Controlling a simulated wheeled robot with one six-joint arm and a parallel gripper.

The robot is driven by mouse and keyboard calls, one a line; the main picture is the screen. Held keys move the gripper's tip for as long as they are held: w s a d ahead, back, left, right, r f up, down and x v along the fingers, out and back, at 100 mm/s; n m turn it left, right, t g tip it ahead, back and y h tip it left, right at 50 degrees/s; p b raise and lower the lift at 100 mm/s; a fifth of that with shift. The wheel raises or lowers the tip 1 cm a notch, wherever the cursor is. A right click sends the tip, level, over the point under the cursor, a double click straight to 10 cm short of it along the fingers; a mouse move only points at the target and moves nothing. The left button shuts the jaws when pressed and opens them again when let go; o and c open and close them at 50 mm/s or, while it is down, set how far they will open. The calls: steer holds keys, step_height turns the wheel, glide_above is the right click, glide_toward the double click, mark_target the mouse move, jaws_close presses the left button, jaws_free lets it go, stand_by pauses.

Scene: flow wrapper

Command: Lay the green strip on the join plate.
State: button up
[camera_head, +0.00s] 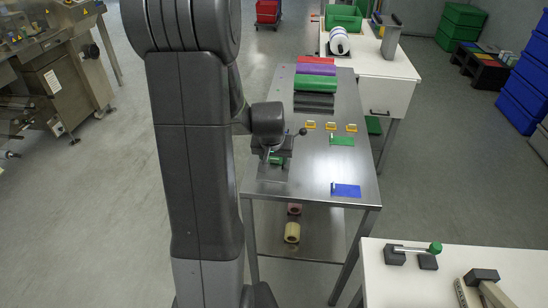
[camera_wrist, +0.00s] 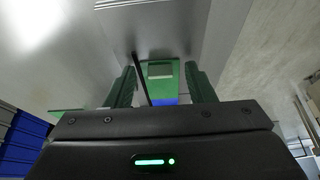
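My gripper (camera_head: 268,150) is over the left side of a steel table, at a small station with a black-knobbed lever. In the wrist view my gripper's two fingers (camera_wrist: 163,85) stand apart, with no clear contact on anything between them. Below them shows a green piece (camera_wrist: 159,69) with a pale patch, and blue at its lower end. A bit of green (camera_head: 277,160) shows under my gripper in the head view. A flat green strip (camera_head: 342,139) lies on the table to the right. The join plate seems to be at the lever station; my gripper and arm hide much of it.
The steel table (camera_head: 305,177) also holds a flat blue strip (camera_head: 346,190), several yellow clips (camera_head: 331,126), and red, purple, green (camera_head: 316,84) and black rolls at the back. A white bench (camera_head: 445,280) is at front right. The lever (camera_head: 302,131) stands close to my gripper.

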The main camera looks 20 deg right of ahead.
steer(key=shift+r, duration=0.1)
steer(key=p+v, duration=0.1)
steer(key=v, duration=1.2)
steer(key=shift+r, duration=0.35)
steer(key=shift+a+f, duration=0.1)
steer(key=shift+f, duration=0.05)
steer(key=b+x, duration=0.1)
steer(key=x, duration=1.2)
steer(key=shift+f, duration=0.3)
steer(key=shift+r, duration=0.15)
